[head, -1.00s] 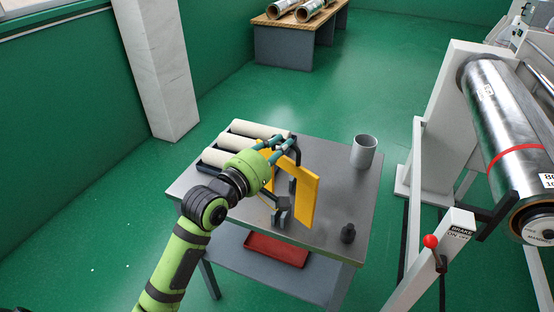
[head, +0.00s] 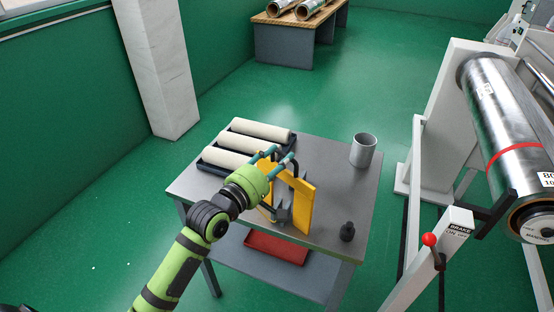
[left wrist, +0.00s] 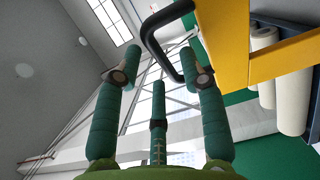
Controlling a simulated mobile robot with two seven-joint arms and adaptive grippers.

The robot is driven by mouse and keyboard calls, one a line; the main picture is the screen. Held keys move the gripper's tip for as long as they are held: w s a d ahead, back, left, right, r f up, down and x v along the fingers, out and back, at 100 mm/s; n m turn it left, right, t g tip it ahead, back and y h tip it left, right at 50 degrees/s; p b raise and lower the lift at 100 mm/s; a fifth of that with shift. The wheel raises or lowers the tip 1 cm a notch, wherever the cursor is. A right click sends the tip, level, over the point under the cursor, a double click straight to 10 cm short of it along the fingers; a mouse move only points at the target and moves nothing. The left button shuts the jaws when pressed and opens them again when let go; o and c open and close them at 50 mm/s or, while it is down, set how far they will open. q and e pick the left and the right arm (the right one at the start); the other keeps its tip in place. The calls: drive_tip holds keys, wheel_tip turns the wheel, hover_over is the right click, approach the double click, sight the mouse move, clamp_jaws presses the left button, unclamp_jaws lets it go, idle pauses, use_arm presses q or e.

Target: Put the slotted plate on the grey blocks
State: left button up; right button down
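The slotted plate (head: 301,208) is yellow and stands upright near the front of the grey table, with a wide slot facing down. Its black handle (left wrist: 160,32) shows in the left wrist view, between the spread fingertips and close to the right one. The plate's yellow edge (left wrist: 222,40) is right of the fingers. Grey blocks (head: 283,214) show at the slot, partly hidden; I cannot tell whether the plate rests on them. My left gripper (head: 281,154) is at the plate's top, fingers apart. My right gripper is not in view.
A dark rack (head: 207,166) with several cream rolls is at the table's back left. A grey cup (head: 363,150) stands at back right and a small black object (head: 347,232) at front right. A red tray (head: 276,247) lies on the lower shelf. The table's right middle is clear.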

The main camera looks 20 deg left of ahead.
use_arm(q)
drive_tip(key=shift+s+r, duration=0.1)
drive_tip(key=shift+r, duration=0.05)
drive_tip(key=b+v, duration=0.2)
drive_tip(key=v, duration=0.9)
drive_tip(key=shift+s+b, duration=0.3)
drive_tip(key=shift+s, duration=0.1)
drive_tip(key=shift+a, duration=0.1)
